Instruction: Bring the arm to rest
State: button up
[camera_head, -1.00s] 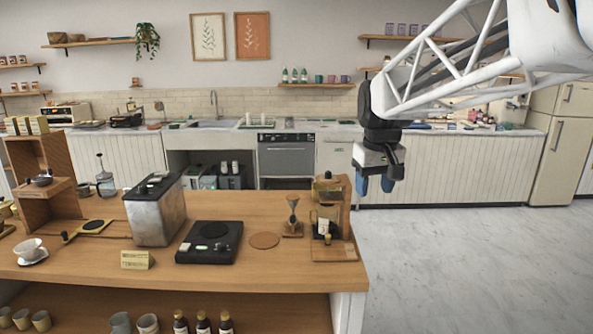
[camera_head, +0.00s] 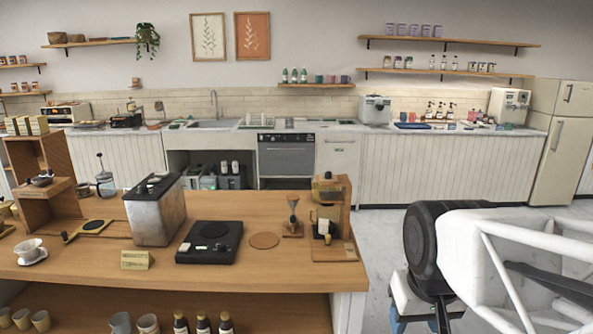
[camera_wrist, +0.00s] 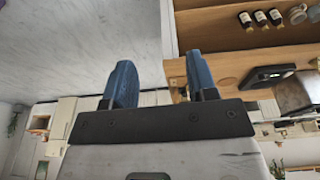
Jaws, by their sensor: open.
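My gripper (camera_wrist: 161,82) shows in the wrist view with its two blue fingers spread apart and nothing between them. In the head view only its upper part and a bit of blue finger (camera_head: 398,322) show at the bottom edge, right of the wooden cart (camera_head: 230,284). The gripper hangs over the floor side of the cart's right end, apart from it. The lower part of the gripper is cut off in the head view.
On the cart stand a black scale (camera_head: 209,242), a metal box-shaped machine (camera_head: 155,215), a round cork mat (camera_head: 264,240) and a wooden dripper stand (camera_head: 333,252). Bottles (camera_head: 203,324) and cups sit on its lower shelf. Grey floor (camera_head: 380,235) is clear between cart and back counter (camera_head: 440,170).

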jog(key=s+f, duration=0.1)
jog(key=s, duration=0.1)
jog(key=s+f, duration=0.1)
jog(key=shift+s+f, duration=0.3)
jog(key=shift+s, duration=0.05)
